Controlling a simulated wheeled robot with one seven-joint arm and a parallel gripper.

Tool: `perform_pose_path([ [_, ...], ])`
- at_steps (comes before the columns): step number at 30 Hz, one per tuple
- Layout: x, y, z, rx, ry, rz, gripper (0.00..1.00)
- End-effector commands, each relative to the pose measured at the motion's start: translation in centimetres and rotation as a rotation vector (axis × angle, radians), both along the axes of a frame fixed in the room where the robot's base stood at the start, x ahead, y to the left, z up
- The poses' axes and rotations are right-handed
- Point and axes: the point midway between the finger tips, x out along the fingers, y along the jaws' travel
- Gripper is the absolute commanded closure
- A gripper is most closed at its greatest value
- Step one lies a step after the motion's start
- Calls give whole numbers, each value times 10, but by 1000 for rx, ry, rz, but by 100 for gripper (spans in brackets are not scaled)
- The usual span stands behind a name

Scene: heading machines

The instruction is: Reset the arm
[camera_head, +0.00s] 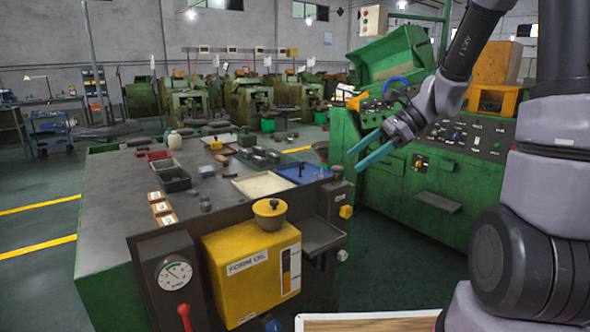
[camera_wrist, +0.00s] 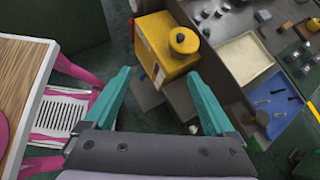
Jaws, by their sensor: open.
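My gripper (camera_head: 362,157) has two teal fingers and hangs in the air at the end of my raised arm, right of the workbench (camera_head: 106,234) in the head view. The fingers are spread apart with nothing between them. In the wrist view my gripper (camera_wrist: 160,88) shows the two fingers wide apart, over the floor and the bench's near edge. My arm (camera_head: 470,45) comes in from the upper right and bends down to the wrist.
A yellow form oil box (camera_head: 247,278) is on the bench's front. A blue tray (camera_head: 303,172) and a cream tray (camera_head: 262,186) lie on top. A green machine (camera_head: 445,185) stands close behind my gripper. A wood-topped table (camera_wrist: 18,80) is at the left in the wrist view.

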Motion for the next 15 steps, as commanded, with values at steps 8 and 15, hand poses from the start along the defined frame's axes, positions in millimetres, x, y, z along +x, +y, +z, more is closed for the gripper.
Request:
perform_pose_path([
  [8, -62, -24, 53, -361, -427, 318, 10],
  [15, -105, -56, 95, -672, -771, 556, 10],
])
